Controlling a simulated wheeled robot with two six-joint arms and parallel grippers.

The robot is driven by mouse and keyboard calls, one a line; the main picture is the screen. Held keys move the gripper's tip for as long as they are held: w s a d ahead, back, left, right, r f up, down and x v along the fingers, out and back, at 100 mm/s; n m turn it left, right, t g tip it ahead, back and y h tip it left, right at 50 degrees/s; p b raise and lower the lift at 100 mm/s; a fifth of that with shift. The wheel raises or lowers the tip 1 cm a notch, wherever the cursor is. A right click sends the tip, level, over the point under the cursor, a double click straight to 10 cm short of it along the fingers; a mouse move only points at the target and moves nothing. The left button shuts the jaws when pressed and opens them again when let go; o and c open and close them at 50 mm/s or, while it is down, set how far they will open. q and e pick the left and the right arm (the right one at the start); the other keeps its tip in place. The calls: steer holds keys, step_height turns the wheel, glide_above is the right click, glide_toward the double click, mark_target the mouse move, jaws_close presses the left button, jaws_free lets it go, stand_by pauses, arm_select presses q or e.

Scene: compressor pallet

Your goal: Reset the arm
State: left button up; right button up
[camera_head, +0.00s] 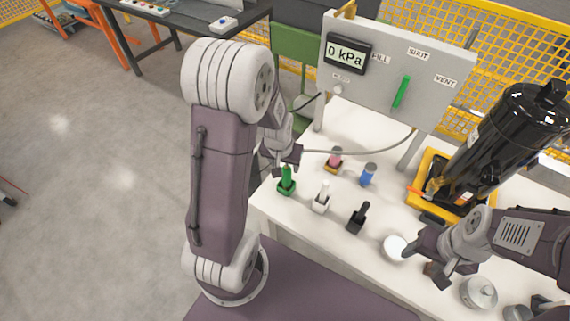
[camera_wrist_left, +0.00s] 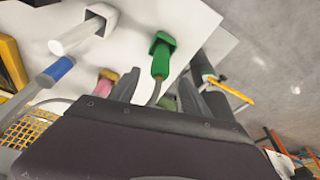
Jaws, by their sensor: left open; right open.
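My left arm rises in the middle of the head view, and my left gripper (camera_head: 287,154) hangs over the table's left edge. It is open and empty. A green plug-like piece in a green holder (camera_head: 286,186) stands just below it. In the left wrist view the green piece (camera_wrist_left: 160,60) shows past the two separated fingers (camera_wrist_left: 168,98), with nothing between them. My right gripper (camera_head: 432,263) is open at the right, low over the table, beside a round white piece (camera_head: 394,249). Whether it touches that piece is unclear.
The white table (camera_head: 300,222) bears a white piece (camera_head: 322,199), a black piece (camera_head: 358,217), a blue piece (camera_head: 367,175) and a pink one (camera_head: 335,158). A grey panel (camera_head: 430,75) reads 0 kPa. A black cylinder (camera_head: 505,140) stands in a yellow tray. Floor is clear left.

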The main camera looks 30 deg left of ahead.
stand_by(0.4)
arm_select(q)
steer(key=s+d+r+m, duration=0.2)
steer(key=s+d+r, duration=0.1)
steer(key=d+r, duration=0.25)
steer(key=s+d+f+g, duration=0.1)
steer(key=s+g, duration=0.1)
steer(key=s, duration=0.6)
steer(key=shift+d+f+h, duration=0.2)
steer(key=shift+d+h, duration=0.15)
steer(key=shift+h, duration=0.05)
